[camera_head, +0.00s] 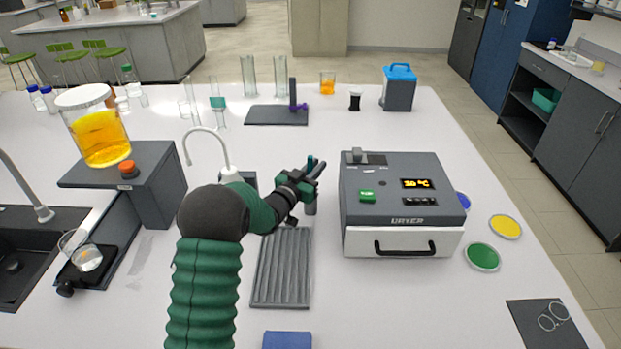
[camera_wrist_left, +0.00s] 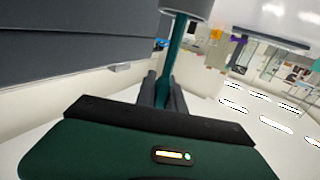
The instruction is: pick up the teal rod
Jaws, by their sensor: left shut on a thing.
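The teal rod (camera_wrist_left: 176,55) is between the two dark fingers of my left gripper (camera_wrist_left: 162,92) in the left wrist view. The fingers are shut on it. In the head view my left gripper (camera_head: 312,172) is left of the dryer, and a short dark teal end of the rod (camera_head: 310,161) shows at its tip. A grey cylinder (camera_head: 310,201) is just below the fingers. In the wrist view this grey cylinder (camera_wrist_left: 186,9) is at the rod's far end; I cannot tell whether the rod is inside it. My right gripper is in neither view.
The dryer (camera_head: 404,200) stands close on the right. A grooved grey tray (camera_head: 281,270) lies in front of the gripper, with a blue block (camera_head: 287,340) nearer. A white curved tap (camera_head: 205,135) is behind my arm. A dark stand (camera_head: 276,116) is farther back.

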